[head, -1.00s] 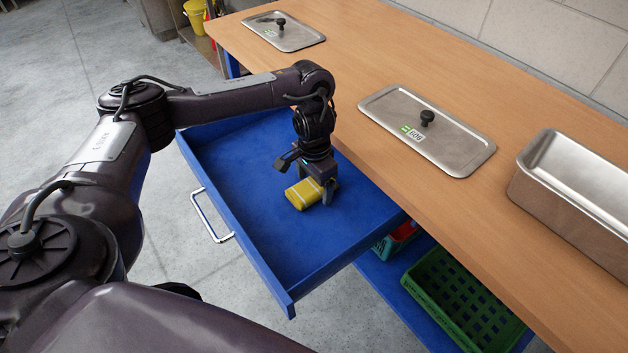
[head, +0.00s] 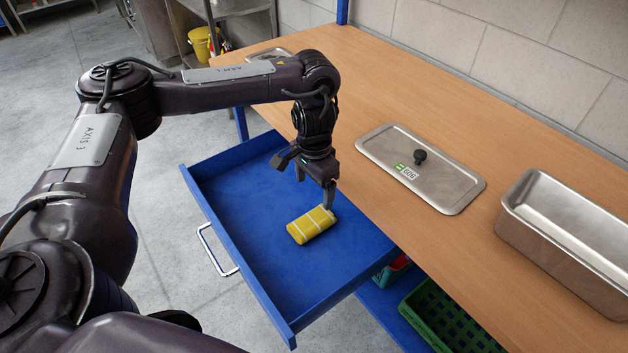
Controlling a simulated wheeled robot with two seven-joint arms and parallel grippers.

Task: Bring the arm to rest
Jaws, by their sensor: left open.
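My left arm reaches in from the left over an open blue drawer (head: 250,240). My left gripper (head: 314,192) points down over the drawer with its fingers apart and holds nothing. A yellow pack with pale stripes (head: 311,225) lies on the drawer floor, just below the gripper. The gripper appears raised above the pack, apart from it. My right gripper is not in view.
A wooden worktop (head: 390,110) runs beside the drawer. On it are a steel lid with a black knob (head: 440,185) and a deep steel pan (head: 560,250). A green crate (head: 445,325) sits on the lower shelf. A yellow bucket (head: 201,43) stands far back.

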